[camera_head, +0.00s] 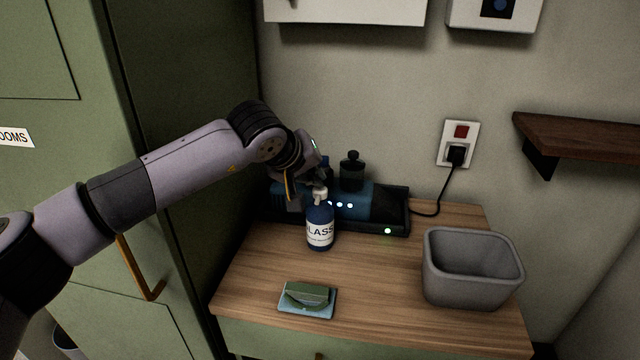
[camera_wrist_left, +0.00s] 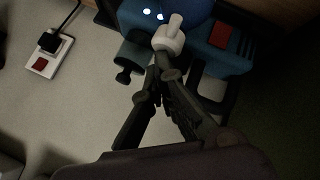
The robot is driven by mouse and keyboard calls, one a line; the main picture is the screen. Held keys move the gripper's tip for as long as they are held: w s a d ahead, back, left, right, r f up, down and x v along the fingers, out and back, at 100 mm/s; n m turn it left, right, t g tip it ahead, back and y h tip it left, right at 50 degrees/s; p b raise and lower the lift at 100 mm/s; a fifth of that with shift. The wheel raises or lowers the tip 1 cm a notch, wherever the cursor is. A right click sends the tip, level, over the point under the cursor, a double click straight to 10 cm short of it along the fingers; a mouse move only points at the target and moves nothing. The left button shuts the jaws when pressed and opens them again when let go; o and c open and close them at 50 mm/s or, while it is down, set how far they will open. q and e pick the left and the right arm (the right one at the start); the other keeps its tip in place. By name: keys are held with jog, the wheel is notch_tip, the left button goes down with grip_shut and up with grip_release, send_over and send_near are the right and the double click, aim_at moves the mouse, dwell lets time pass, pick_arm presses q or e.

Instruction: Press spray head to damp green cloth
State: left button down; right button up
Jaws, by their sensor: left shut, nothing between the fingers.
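A blue spray bottle (camera_head: 320,229) with a white label reading "LASS" and a white spray head (camera_head: 320,193) stands upright on the wooden top. A folded green cloth (camera_head: 309,294) lies on a light blue pad (camera_head: 290,309) near the front edge. My left gripper (camera_head: 320,178) is shut and empty, just above and behind the spray head. In the left wrist view its fingertips (camera_wrist_left: 155,88) are close to the white spray head (camera_wrist_left: 170,38); I cannot tell whether they touch. My right gripper is not in view.
A dark charging tray (camera_head: 397,222) with blue and black devices is behind the bottle. A grey bin (camera_head: 470,268) stands at the right. A cable runs to a wall socket (camera_head: 457,145). A wooden shelf (camera_head: 580,137) juts out at right. The wooden top (camera_head: 385,290) is clear between cloth and bin.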

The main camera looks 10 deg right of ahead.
pick_arm(q)
jog(key=shift+f, duration=0.1)
jog(key=shift+r, duration=0.35)
jog(key=shift+r+p, duration=1.5)
jog(key=shift+r, duration=1.5)
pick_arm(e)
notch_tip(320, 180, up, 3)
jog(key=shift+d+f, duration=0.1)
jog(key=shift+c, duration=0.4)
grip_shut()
